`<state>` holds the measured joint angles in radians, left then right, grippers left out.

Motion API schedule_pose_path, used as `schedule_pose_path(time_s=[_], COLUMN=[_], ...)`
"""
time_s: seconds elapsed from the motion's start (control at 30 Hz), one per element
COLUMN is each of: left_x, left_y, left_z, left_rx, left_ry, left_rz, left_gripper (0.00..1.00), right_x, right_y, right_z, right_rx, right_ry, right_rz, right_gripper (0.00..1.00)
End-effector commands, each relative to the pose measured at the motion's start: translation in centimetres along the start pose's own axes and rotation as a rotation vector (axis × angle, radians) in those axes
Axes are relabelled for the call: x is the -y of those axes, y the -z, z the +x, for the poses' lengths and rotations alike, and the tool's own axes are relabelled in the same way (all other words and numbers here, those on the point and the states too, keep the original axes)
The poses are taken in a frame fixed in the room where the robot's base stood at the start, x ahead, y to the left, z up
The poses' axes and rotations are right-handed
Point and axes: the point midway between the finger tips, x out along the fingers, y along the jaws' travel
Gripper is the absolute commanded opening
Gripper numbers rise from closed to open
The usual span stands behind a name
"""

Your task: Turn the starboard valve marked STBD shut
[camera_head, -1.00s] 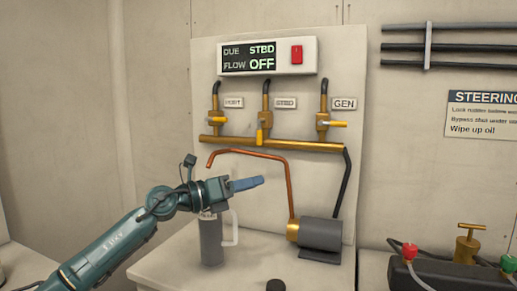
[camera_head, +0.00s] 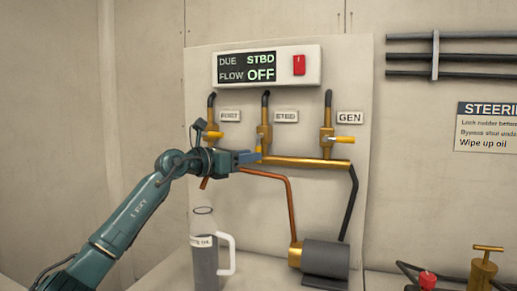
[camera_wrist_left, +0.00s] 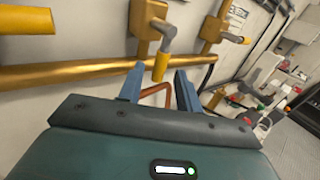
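The starboard valve (camera_head: 264,135) is the brass middle one on the pale panel, under a small label (camera_head: 286,116) whose text is blurred. Its yellow lever (camera_wrist_left: 161,66) points down towards the brass pipe (camera_head: 310,162). My left gripper (camera_head: 256,157) is at this lever. In the left wrist view, the two blue fingers of the left gripper (camera_wrist_left: 160,84) are spread apart, with the lever's end between them; I cannot tell whether either touches it. The display (camera_head: 247,67) reads DUE STBD, FLOW OFF. My right gripper is not in view.
The GEN valve (camera_head: 327,137) is to the right, its yellow lever pointing right. The port valve (camera_head: 211,129) is to the left, partly behind my wrist. A copper pipe (camera_head: 290,205), a motor-like cylinder (camera_head: 326,257) and a jug (camera_head: 204,255) are below.

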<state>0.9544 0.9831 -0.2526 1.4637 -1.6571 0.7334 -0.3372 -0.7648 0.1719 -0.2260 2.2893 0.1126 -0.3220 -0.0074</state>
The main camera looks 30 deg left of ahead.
Motion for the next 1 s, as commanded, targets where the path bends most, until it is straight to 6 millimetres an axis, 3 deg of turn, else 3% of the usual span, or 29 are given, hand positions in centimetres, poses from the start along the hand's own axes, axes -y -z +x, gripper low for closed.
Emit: schedule_pose_path(time_s=[0.23, 0.63, 1.0], left_x=[0.0, 0.0, 0.0], left_y=[-0.1, 0.1, 0.1], left_z=[3.4, 4.0, 4.0], left_rx=[0.001, 0.0, 0.0], left_ry=[0.001, 0.0, 0.0], left_rz=[-0.001, 0.001, 0.001], left_gripper=[0.35, 0.35, 0.04], right_x=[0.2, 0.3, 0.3], right_y=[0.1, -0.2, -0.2], right_z=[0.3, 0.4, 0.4], right_rx=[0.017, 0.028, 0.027], right_ry=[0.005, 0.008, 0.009], right_rz=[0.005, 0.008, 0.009], right_gripper=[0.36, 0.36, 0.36])
